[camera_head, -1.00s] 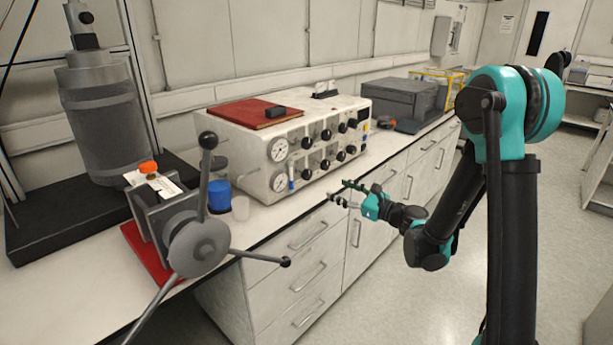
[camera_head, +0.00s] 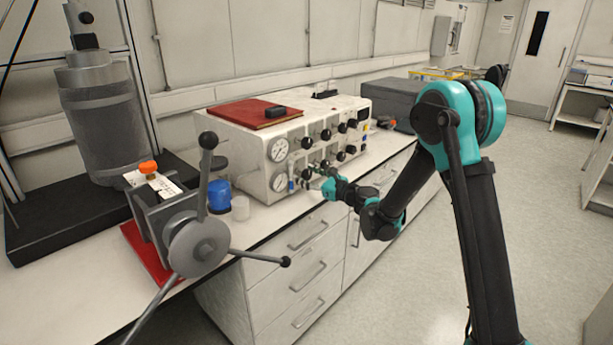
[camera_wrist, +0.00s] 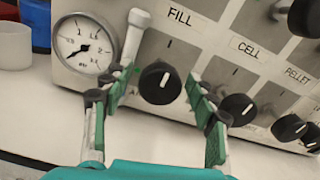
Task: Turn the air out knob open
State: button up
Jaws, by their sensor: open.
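The white control panel box (camera_head: 245,160) stands on the bench with two rows of black knobs and two gauges on its front. In the wrist view a black knob (camera_wrist: 160,83) with a white pointer line sits below the FILL label, between my open fingers. No label reading air out is legible, so I cannot tell which knob it names. My gripper (camera_head: 314,175) is open in front of the lower knob row; in the wrist view its fingers (camera_wrist: 152,108) lie either side of that knob. I see no clear contact.
A pressure gauge (camera_wrist: 84,45) and a white valve handle (camera_wrist: 135,38) are just left of the knob. More lower-row knobs (camera_wrist: 237,108) lie close on the right. A blue container (camera_head: 219,195) and a three-armed handwheel (camera_head: 198,247) stand left on the bench.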

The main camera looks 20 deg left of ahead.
jog(key=shift+c, duration=0.4)
jog(key=c, duration=1.1)
